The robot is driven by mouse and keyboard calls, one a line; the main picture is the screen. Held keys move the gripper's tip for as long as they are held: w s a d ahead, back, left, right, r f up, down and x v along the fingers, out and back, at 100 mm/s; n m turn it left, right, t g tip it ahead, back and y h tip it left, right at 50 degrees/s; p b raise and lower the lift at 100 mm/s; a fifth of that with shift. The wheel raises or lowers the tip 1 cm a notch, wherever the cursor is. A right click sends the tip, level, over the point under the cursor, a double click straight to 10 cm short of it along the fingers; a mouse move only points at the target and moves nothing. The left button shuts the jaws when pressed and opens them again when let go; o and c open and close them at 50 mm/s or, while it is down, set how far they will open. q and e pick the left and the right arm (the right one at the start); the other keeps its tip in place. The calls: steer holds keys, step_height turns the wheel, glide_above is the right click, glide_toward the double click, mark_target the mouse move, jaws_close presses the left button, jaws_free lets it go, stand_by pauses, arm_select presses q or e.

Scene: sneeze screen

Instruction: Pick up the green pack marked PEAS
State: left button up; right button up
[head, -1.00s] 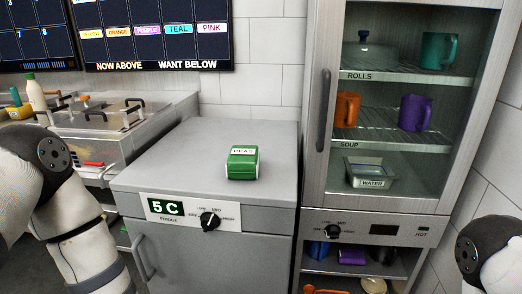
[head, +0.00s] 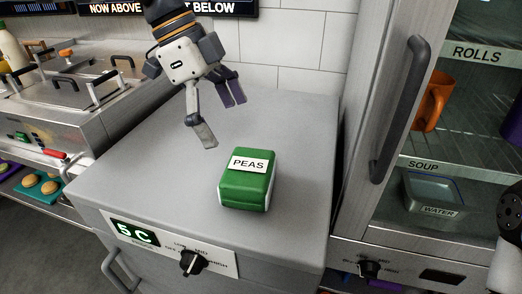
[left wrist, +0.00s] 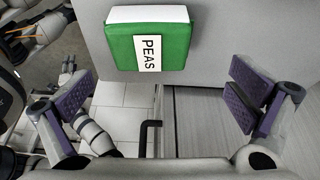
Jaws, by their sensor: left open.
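The green pack marked PEAS (head: 246,182) sits upright on the grey top of the fridge (head: 292,140), near its front edge. It has white sides and a white label. My left gripper (head: 222,119) is open and empty above the fridge top, behind and a little left of the pack, apart from it. In the left wrist view the pack (left wrist: 150,42) shows whole at the upper middle, beyond the two spread fingers (left wrist: 158,98). My right gripper is out of view; part of an arm of mine shows at the right edge of the head view.
A glass-doored cabinet (head: 400,90) with a tall handle (head: 402,110) stands right of the fridge, holding an orange mug (head: 432,100) and a WATER tray (head: 440,192). A counter with lidded pans (head: 85,100) stands at the left. The fridge top around the pack is clear.

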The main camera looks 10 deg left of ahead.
mark_target(244, 164)
arm_select(q)
steer(key=f, duration=0.1)
steer(key=s+d+f, duration=0.1)
steer(key=f, duration=0.1)
steer(key=shift+s+d+f, duration=0.2)
steer(key=shift+s+d, duration=0.05)
steer(key=x, duration=0.7)
steer(key=shift+d+f, duration=0.15)
steer(key=shift+f, duration=0.3)
steer(key=c, duration=1.2)
steer(key=shift+r, duration=0.1)
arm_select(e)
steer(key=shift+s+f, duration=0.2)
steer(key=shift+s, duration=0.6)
arm_select(q)
steer(key=shift+w, duration=0.1)
